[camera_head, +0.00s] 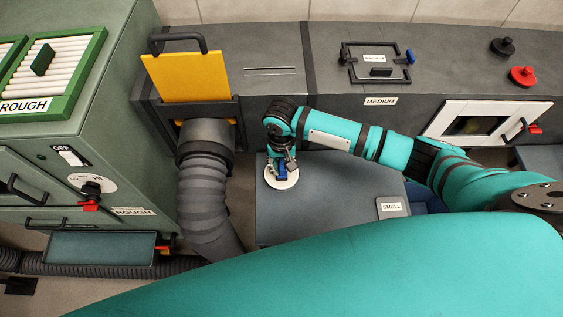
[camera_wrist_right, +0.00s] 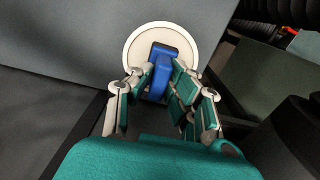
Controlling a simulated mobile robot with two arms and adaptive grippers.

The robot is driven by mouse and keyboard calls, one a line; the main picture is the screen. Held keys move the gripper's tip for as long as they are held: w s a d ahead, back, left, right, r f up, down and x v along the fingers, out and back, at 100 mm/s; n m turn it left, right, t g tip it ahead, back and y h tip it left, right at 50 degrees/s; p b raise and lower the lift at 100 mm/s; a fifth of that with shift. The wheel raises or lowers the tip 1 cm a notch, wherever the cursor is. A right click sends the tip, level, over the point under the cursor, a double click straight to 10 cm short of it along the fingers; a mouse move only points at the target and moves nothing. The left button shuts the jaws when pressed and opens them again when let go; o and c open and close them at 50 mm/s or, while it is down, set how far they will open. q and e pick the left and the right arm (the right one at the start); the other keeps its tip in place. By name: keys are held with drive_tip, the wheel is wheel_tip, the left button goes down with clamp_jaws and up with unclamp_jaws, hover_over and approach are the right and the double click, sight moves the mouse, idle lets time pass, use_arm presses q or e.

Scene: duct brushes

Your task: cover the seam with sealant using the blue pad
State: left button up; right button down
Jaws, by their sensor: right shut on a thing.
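My right gripper (camera_head: 281,163) points down over the grey box labelled SMALL (camera_head: 340,190). It is shut on a blue handle (camera_head: 282,175) above a round cream-white disc (camera_head: 283,185). The right wrist view shows the fingers (camera_wrist_right: 161,78) on both sides of the blue handle (camera_wrist_right: 161,62), with the disc (camera_wrist_right: 134,45) just beyond it. The disc lies flat at the box's left end; I cannot tell whether it belongs to the handle or the box. I cannot make out the seam or any sealant. My left gripper is not in view.
A grey hose (camera_head: 207,200) runs just left of the box, below a yellow gate (camera_head: 187,77). The duct labelled MEDIUM (camera_head: 330,95) runs behind. A green cabinet (camera_head: 105,120) stands left. The SMALL box's top is bare right of the gripper.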

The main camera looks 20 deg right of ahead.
sight(281, 163)
drive_tip(key=shift+s+f+p, duration=0.1)
drive_tip(key=shift+s+p, duration=0.05)
drive_tip(key=shift+p, duration=0.3)
idle(1.6)
wheel_tip(281, 163, up, 7)
drive_tip(key=p, duration=0.8)
drive_tip(key=shift+p, duration=0.4)
drive_tip(key=shift+w, duration=0.2)
